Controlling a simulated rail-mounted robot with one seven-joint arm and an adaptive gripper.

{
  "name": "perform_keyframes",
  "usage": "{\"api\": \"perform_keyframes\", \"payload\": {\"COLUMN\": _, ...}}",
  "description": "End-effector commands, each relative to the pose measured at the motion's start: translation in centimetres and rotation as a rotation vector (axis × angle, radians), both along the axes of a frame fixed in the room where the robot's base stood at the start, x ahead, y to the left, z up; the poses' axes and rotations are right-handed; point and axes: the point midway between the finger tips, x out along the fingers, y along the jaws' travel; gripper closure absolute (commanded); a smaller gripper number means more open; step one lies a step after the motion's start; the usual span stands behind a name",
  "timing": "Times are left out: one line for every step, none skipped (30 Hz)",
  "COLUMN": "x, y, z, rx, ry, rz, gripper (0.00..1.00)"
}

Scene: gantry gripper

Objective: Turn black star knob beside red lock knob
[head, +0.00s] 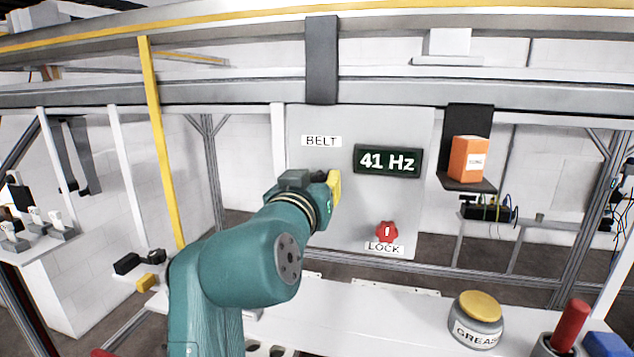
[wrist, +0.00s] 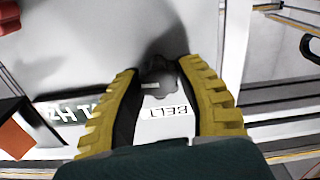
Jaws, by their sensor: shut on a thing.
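The black star knob (wrist: 164,80) sits on the grey panel (head: 345,235) under the BELT label (head: 321,141). My gripper (wrist: 160,70) is shut on the knob, one yellow-backed finger on each side. A small light mark shows on the knob's face. In the head view my gripper (head: 334,187) is at the panel, and my arm hides the knob. The red lock knob (head: 387,232) is lower right, above the LOCK label (head: 384,247). The display (head: 387,161) reads 41 Hz. In the wrist view the label and display appear upside down.
An orange box (head: 468,160) stands on a dark bracket right of the panel. A grease jar (head: 476,320) with a yellow lid and a red-handled item (head: 570,325) stand on the white bench (head: 380,320) below. A yellow post (head: 160,140) rises at left.

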Motion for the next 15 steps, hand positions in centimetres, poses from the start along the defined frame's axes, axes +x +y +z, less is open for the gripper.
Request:
{"api": "perform_keyframes", "payload": {"x": 0.03, "y": -0.04, "z": -0.06, "rx": 0.025, "ry": -0.007, "rz": 0.000, "gripper": 0.99}}
{"api": "perform_keyframes", "payload": {"x": 0.03, "y": -0.04, "z": -0.06, "rx": 0.042, "ry": -0.012, "rz": 0.000, "gripper": 0.99}}
{"api": "perform_keyframes", "payload": {"x": 0.03, "y": -0.05, "z": -0.07, "rx": 0.069, "ry": -0.018, "rz": 0.000, "gripper": 0.99}}
{"api": "perform_keyframes", "payload": {"x": 0.03, "y": -0.06, "z": -0.07, "rx": 0.090, "ry": -0.023, "rz": 0.000, "gripper": 0.99}}
{"api": "perform_keyframes", "payload": {"x": 0.03, "y": -0.07, "z": -0.06, "rx": 0.110, "ry": -0.028, "rz": 0.000, "gripper": 0.99}}
{"api": "perform_keyframes", "payload": {"x": 0.03, "y": -0.07, "z": -0.10, "rx": 0.138, "ry": -0.035, "rz": 0.000, "gripper": 0.99}}
{"api": "perform_keyframes", "payload": {"x": 0.04, "y": -0.08, "z": -0.12, "rx": 0.158, "ry": -0.039, "rz": 0.000, "gripper": 0.99}}
{"api": "perform_keyframes", "payload": {"x": 0.03, "y": -0.09, "z": -0.11, "rx": 0.180, "ry": -0.044, "rz": 0.000, "gripper": 0.99}}
{"api": "perform_keyframes", "payload": {"x": 0.03, "y": -0.10, "z": -0.09, "rx": 0.206, "ry": -0.052, "rz": 0.000, "gripper": 0.99}}
{"api": "perform_keyframes", "payload": {"x": 0.02, "y": -0.11, "z": -0.10, "rx": 0.225, "ry": -0.057, "rz": 0.000, "gripper": 0.99}}
{"api": "perform_keyframes", "payload": {"x": 0.04, "y": -0.12, "z": -0.14, "rx": 0.244, "ry": -0.060, "rz": 0.000, "gripper": 0.99}}
{"api": "perform_keyframes", "payload": {"x": 0.04, "y": -0.12, "z": -0.15, "rx": 0.268, "ry": -0.066, "rz": 0.000, "gripper": 0.99}}
{"api": "perform_keyframes", "payload": {"x": 0.04, "y": -0.13, "z": -0.13, "rx": 0.284, "ry": -0.070, "rz": 0.000, "gripper": 0.99}}
{"api": "perform_keyframes", "payload": {"x": 0.03, "y": -0.14, "z": -0.10, "rx": 0.302, "ry": -0.075, "rz": 0.000, "gripper": 0.99}}
{"api": "perform_keyframes", "payload": {"x": 0.01, "y": -0.15, "z": -0.09, "rx": 0.322, "ry": -0.080, "rz": 0.000, "gripper": 0.99}}
